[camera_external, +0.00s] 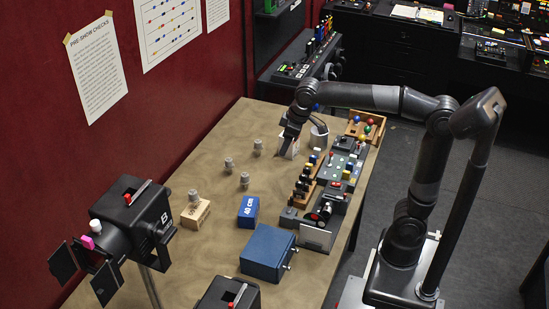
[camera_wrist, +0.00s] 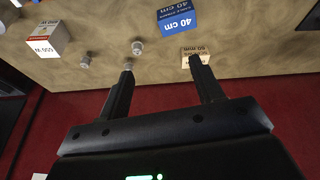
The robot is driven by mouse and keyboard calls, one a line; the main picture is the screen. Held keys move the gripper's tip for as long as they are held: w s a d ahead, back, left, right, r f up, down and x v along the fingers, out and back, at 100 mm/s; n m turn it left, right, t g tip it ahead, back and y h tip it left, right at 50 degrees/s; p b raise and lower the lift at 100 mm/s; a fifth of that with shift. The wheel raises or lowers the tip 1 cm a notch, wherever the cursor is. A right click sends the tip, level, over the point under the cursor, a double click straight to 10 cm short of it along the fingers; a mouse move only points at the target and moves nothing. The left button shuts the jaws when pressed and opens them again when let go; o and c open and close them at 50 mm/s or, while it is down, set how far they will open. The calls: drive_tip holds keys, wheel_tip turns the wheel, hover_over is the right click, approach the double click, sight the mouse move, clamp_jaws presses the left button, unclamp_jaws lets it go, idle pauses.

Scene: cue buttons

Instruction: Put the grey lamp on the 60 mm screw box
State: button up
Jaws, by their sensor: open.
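The wooden screw box (camera_external: 200,218) stands at the table's near left; its 60 mm label shows in the wrist view (camera_wrist: 188,51). One small grey lamp (camera_external: 193,195) appears at the box's top back edge; I cannot tell if it is on the box or behind it. My gripper (camera_external: 283,151) is open and empty, pointing down by the white box at the far part of the table. In the wrist view one fingertip overlaps a lamp (camera_wrist: 128,66) and the other partly covers the screw box.
A white 650 W box (camera_wrist: 46,38) is beside my gripper. A blue 40 cm box (camera_external: 248,211) and a larger blue case (camera_external: 267,252) are nearer. Control panels (camera_external: 340,170) line the right edge. A black stage light (camera_external: 130,220) stands front left. The table's left middle is mostly open.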

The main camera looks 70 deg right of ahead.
drive_tip(key=s+d+f, duration=0.1)
drive_tip(key=s+f, duration=0.2)
drive_tip(key=s, duration=0.4)
drive_tip(key=s+d+f+m+t, duration=0.1)
drive_tip(key=s+f, duration=0.3)
drive_tip(key=s, duration=0.3)
drive_tip(key=s+d+f+m+t, duration=0.1)
drive_tip(key=s+d+f, duration=0.1)
drive_tip(key=s+f, duration=0.2)
drive_tip(key=s, duration=0.3)
drive_tip(key=shift+f, duration=0.15)
